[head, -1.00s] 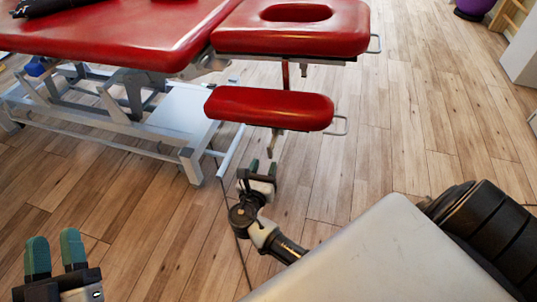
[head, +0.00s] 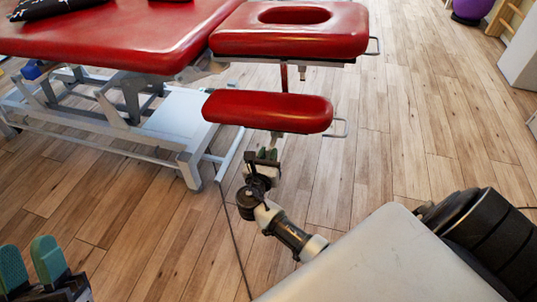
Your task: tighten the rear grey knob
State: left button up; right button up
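The red padded table (head: 120,40) has a headrest with an oval hole (head: 290,28) and a smaller red pad (head: 268,111) below it. A small pale metal fitting (head: 276,138) hangs under the smaller pad. I cannot make out a separate rear grey knob there. My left gripper (head: 30,262) is open and empty at the lower left, over the floor.
The table's grey metal frame (head: 188,165) stands left of my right arm. A metal loop handle (head: 338,128) sticks out right of the smaller pad. A dark cable (head: 232,235) runs along the floor. The wooden floor to the right is mostly clear.

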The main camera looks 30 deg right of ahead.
grip_shut()
